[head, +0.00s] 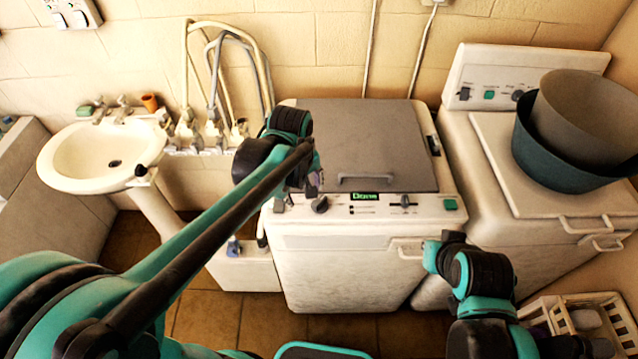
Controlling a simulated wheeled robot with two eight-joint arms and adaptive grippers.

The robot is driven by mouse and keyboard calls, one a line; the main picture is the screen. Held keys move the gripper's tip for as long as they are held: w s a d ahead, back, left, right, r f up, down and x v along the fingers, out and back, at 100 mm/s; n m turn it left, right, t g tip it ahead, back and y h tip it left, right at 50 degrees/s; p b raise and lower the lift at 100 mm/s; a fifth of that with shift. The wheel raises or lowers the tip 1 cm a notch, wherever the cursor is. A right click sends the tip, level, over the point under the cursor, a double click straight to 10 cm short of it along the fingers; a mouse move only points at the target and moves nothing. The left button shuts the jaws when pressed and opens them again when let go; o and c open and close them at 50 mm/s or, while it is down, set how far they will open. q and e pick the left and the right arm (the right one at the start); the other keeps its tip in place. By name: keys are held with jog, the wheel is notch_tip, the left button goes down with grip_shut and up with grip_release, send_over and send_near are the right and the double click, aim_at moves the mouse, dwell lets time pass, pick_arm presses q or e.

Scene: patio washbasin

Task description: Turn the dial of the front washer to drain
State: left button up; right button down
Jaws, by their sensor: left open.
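The front washer (355,245) is the white machine with a grey lid in the middle of the head view. Its front panel has a dark round dial (320,204) at the left, a lit green display (373,197) that seems to read "Drain", and a second dark knob (404,201) further right. My left gripper (311,188) is open, just above and slightly left of the dial, pointing down. I cannot tell whether it touches the dial.
A second white machine (478,165) stands at the right with a dark tub (545,155) on it. A washbasin (105,150) and hoses (222,75) are on the left. A white basket (560,318) sits at the lower right. Tiled floor shows in front.

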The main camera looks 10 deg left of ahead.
aim_at(319, 199)
pick_arm(q)
jog(key=w+d+n+g+p, duration=0.1)
jog(key=w, duration=0.1)
jog(key=w+d+n+p, duration=0.1)
jog(key=w+d, duration=0.1)
jog(key=shift+n+g+p, duration=0.4)
jog(key=shift+d+f, duration=0.1)
notch_tip(319, 199, down, 8)
jog(key=shift+b, duration=0.55)
pick_arm(e)
notch_tip(319, 199, up, 3)
pick_arm(q)
jog(key=c, duration=1.2)
